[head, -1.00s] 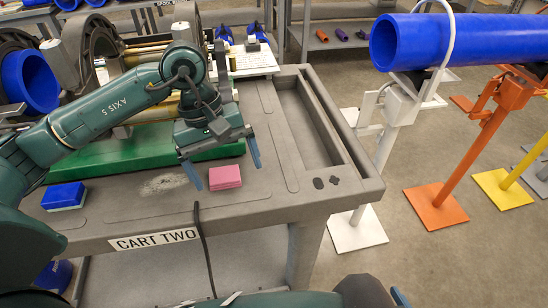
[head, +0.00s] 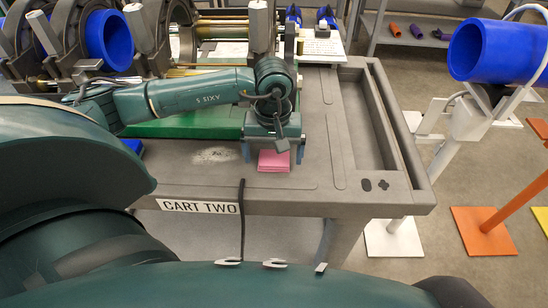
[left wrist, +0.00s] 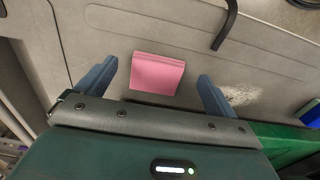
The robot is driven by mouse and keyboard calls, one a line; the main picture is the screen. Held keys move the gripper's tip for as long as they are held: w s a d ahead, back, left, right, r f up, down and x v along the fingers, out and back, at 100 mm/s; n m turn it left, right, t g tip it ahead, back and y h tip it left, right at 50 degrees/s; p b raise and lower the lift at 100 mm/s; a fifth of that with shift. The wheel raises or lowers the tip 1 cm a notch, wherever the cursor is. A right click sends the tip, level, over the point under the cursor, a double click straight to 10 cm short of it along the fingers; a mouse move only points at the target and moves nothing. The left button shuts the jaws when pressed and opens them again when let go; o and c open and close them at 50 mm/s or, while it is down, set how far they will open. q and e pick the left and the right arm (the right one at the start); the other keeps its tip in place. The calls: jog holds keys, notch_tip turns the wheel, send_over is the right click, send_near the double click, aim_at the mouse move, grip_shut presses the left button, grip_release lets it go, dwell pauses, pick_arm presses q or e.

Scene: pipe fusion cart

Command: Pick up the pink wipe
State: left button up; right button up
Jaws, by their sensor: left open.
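The pink wipe (head: 274,161) is a small folded pink stack lying flat on the grey cart top, near its front edge. In the left wrist view the pink wipe (left wrist: 157,73) lies between and beyond the two blue fingertips, with space on both sides. My left gripper (head: 274,154) is open above it, pointing down, and hides its far part in the head view. The fingers, also seen in the left wrist view (left wrist: 157,82), do not appear to touch it. My right gripper is not in view.
A blue block (head: 133,146) sits left on the cart (head: 350,198), partly hidden by my arm. A green base (head: 190,124) stands behind the gripper. The cart top right of the wipe is clear.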

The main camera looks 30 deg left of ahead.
aim_at(274, 161)
pick_arm(q)
jog(key=shift+w+f, duration=0.1)
jog(key=shift+f, duration=1.25)
jog(key=shift+c, duration=0.4)
jog(key=c, duration=1)
jog(key=shift+o, duration=0.2)
